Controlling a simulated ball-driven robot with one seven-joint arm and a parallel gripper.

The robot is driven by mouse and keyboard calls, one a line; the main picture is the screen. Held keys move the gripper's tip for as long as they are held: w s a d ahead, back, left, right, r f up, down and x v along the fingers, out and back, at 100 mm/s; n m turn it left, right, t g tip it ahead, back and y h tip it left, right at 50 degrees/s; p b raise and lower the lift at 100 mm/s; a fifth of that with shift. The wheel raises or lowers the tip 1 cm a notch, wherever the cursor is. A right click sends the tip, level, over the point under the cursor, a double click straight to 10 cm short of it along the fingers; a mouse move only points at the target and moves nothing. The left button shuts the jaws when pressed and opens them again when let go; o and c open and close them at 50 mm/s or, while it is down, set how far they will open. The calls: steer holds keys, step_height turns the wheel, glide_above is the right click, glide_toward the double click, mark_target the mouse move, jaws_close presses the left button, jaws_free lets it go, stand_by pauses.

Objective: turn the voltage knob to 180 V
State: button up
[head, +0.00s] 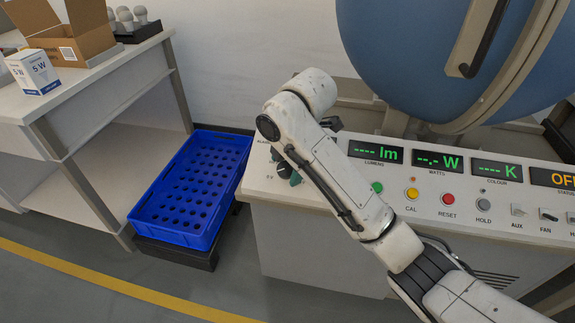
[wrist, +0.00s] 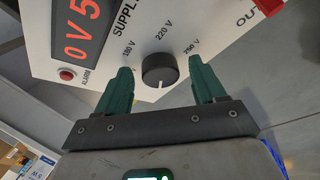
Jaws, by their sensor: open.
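The voltage knob (wrist: 154,66) is a round black dial on the white supply panel in the wrist view. A white mark on the knob faces the bottom of the picture, towards my gripper. My gripper (wrist: 160,72) is open, with one green finger on each side of the knob and visible gaps between. In the head view my gripper (head: 287,170) is at the console's left end, where my arm hides the knob.
A red-digit display (wrist: 82,30) and a red alarm button (wrist: 67,74) are left of the knob. The console has a green button (head: 377,187), a yellow CAL button (head: 411,193) and a red RESET button (head: 448,199). A blue crate (head: 146,222) stands left of the console.

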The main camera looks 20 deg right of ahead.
steer(key=shift+c, duration=0.4)
steer(key=c, duration=1)
steer(key=shift+o, duration=0.2)
